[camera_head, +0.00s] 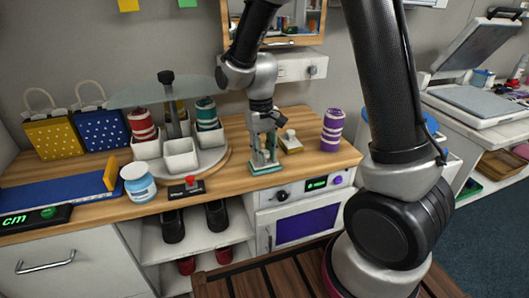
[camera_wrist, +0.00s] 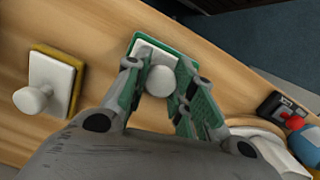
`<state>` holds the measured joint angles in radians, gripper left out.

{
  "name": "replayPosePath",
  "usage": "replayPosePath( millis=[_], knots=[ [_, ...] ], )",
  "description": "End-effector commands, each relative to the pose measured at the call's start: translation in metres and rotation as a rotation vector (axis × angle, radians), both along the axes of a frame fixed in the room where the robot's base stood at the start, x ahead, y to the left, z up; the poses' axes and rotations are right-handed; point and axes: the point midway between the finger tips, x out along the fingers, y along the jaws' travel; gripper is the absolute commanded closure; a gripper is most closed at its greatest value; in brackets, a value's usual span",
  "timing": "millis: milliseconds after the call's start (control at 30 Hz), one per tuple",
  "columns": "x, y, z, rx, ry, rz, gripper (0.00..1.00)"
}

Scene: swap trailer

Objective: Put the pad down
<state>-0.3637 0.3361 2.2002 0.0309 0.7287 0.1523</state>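A green pad (camera_head: 265,168) with a white back and a round white knob is at the front part of the wooden counter; I cannot tell whether its underside touches the wood. In the wrist view the green pad (camera_wrist: 172,40) is below my gripper. My gripper (camera_head: 264,151) points down over it, with its fingers on both sides of the knob. In the wrist view my gripper (camera_wrist: 160,78) appears shut on the knob, though contact is partly hidden. A yellow pad (camera_head: 290,142) with a similar knob lies behind and to the right; it also shows in the wrist view (camera_wrist: 55,82).
A purple-striped cup (camera_head: 332,130) stands at the counter's right. A white-cupped carousel (camera_head: 212,163), a red-button box (camera_head: 187,188) and a blue-white jar (camera_head: 138,183) stand to the left. Bare wood (camera_head: 315,158) lies right of the green pad. The counter's front edge is close.

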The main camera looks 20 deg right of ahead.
Motion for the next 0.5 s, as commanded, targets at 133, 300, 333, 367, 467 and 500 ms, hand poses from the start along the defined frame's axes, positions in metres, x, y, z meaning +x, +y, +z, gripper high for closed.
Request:
replayPosePath(
  millis=[133,300,333,367,467,500],
  knots=[
    [-0.0001,0.0,0.0001,0.0,0.0,0.0,0.54],
    [-0.0002,0.0,0.0002,0.0,0.0,0.0,0.54],
    [-0.0001,0.0,0.0002,0.0,0.0,0.0,0.54],
    [-0.0002,0.0,0.0003,0.0,0.0,0.0,0.54],
    [0.0002,0.0,0.0037,0.0,-0.001,0.0,0.54],
    [0.0009,0.0003,0.0071,0.001,-0.002,0.0,0.54]
  ],
)
